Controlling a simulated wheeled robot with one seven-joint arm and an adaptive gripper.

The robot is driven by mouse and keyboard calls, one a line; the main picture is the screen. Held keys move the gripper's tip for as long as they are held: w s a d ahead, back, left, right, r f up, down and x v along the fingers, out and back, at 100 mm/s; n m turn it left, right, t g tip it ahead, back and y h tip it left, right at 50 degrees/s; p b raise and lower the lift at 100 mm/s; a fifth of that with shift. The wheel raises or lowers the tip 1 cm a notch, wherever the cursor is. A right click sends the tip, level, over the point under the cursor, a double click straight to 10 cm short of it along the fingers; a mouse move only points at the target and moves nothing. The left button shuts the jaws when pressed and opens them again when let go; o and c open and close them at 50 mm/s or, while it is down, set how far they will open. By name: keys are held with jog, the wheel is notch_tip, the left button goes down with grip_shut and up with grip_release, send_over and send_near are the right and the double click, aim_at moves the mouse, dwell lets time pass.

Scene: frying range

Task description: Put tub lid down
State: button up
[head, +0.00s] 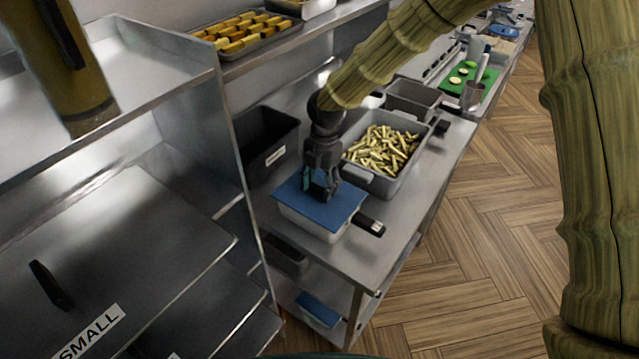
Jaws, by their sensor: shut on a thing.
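The blue tub lid (338,212) lies over a white tub (312,226) on the steel counter. It looks level; whether it rests on the rim or hovers just above it I cannot tell. My gripper (322,196) points down over the middle of the lid, shut on it. The fingertips and the part of the lid they grip are partly hidden by the gripper itself.
A tub of fries (352,172) stands just behind the lid. A dark bin (266,140) is at the back left. A black handle (369,225) sticks out right of the white tub. The counter's front strip (398,215) is clear. Steel shelving (222,120) stands close on the left.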

jog(key=o, duration=1.2)
jog(key=shift+f+b, duration=0.15)
jog(key=shift+b, duration=0.35)
